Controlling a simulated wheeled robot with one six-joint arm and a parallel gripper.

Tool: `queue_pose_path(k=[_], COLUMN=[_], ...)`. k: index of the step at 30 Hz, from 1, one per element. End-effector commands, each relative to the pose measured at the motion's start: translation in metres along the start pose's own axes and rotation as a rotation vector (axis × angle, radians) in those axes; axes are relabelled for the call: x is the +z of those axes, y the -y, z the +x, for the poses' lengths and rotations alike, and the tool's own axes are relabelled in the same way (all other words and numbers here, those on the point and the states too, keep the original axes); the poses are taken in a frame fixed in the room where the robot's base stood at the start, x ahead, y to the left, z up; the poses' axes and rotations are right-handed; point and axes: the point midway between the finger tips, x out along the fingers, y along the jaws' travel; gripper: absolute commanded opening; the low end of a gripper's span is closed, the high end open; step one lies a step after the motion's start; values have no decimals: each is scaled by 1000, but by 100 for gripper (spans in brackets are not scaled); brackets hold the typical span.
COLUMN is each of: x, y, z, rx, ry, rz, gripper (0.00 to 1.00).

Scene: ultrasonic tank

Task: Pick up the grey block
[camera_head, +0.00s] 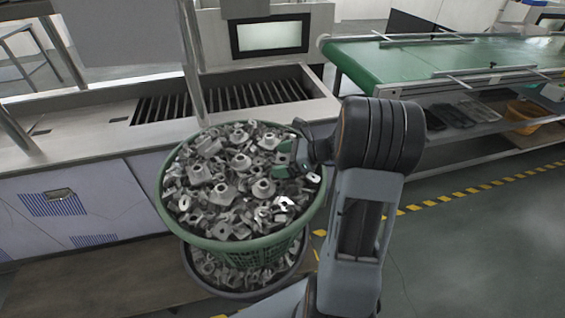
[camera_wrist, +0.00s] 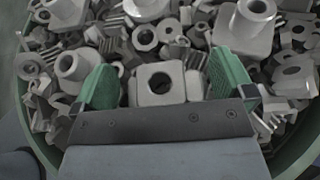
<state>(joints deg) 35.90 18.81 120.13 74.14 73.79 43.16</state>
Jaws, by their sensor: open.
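A grey block (camera_wrist: 161,84) with a round hole in its face lies between the two green fingers of my gripper (camera_wrist: 160,86) in the wrist view. The fingers are apart, with a gap on each side of the block. Its lower edge is hidden behind the gripper's plate. In the head view my gripper (camera_head: 288,160) is at the right side of the green basket (camera_head: 240,246), low over the heap of grey metal parts (camera_head: 225,185). The block cannot be made out there.
Several loose grey parts crowd around the fingers. A second, darker basket (camera_head: 243,291) sits under the green one. A workbench (camera_head: 85,135) with a slatted tank (camera_head: 225,98) stands behind. A green conveyor (camera_head: 430,62) is at the right, with open floor in front.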

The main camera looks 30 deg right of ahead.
Motion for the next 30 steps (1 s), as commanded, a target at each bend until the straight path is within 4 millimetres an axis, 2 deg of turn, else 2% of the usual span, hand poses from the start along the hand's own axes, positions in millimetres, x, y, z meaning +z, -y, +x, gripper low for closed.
queue_pose_path(k=[8, 21, 30], x=[0, 0, 2], y=[0, 0, 0], z=[1, 1, 0], rx=[0, 0, -1], ry=[0, 0, 1], rz=[0, 0, -1], gripper=[98, 56, 55])
